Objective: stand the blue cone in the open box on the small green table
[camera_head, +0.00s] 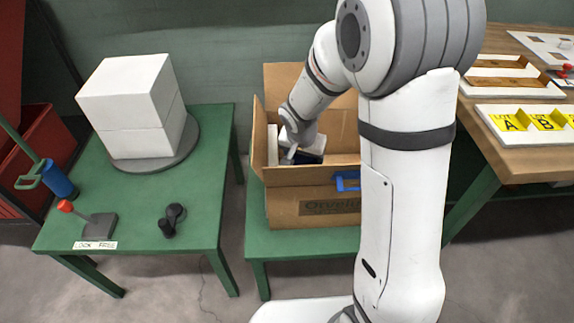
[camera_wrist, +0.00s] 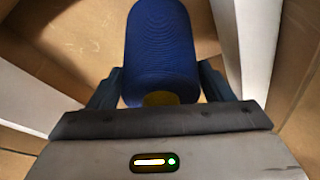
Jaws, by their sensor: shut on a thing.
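The blue cone (camera_wrist: 163,50) fills the top middle of the wrist view, with ridged sides and a small yellow patch at its near end. My gripper (camera_wrist: 163,86) is shut on it, one finger on each side. In the head view my gripper (camera_head: 301,148) reaches down inside the open cardboard box (camera_head: 300,178), which stands on the small green table (camera_head: 257,238). Brown box walls surround the cone in the wrist view. I cannot tell whether the cone touches the box floor. My arm hides the box's right side.
White pieces stand inside the box on both sides of the cone, one at right (camera_wrist: 252,40). Box flaps stick up around the opening. A left green table (camera_head: 200,215) bears stacked white blocks (camera_head: 134,105). A wooden bench (camera_head: 540,172) with trays stands at right.

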